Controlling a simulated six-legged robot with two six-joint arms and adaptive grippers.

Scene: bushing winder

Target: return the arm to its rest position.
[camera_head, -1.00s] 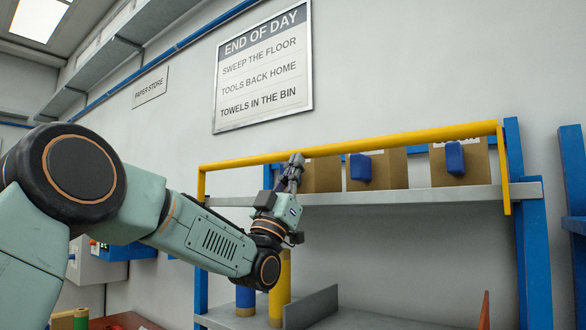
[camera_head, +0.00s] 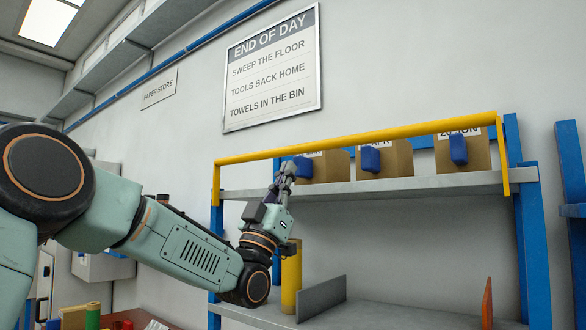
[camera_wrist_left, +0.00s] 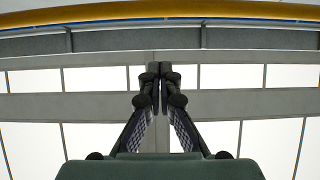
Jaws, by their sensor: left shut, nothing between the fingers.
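My left arm comes in from the left in the head view, and its gripper (camera_head: 285,174) points up in front of the shelf rack. The fingers are shut with nothing between them. In the left wrist view the two fingertips of the left gripper (camera_wrist_left: 160,74) meet, with the ceiling behind them. The yellow bar (camera_head: 360,139) of the rack runs just above the gripper in the head view. It also crosses the top of the left wrist view (camera_wrist_left: 160,13). I cannot tell how far the fingers are from the bar. My right gripper is not in view.
Cardboard boxes with blue parts (camera_head: 385,160) stand on the upper shelf (camera_head: 380,188). A yellow cylinder (camera_head: 291,275) and a grey divider plate (camera_head: 321,297) stand on the lower shelf. A blue post (camera_head: 532,240) bounds the rack at right. A sign (camera_head: 272,70) hangs above.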

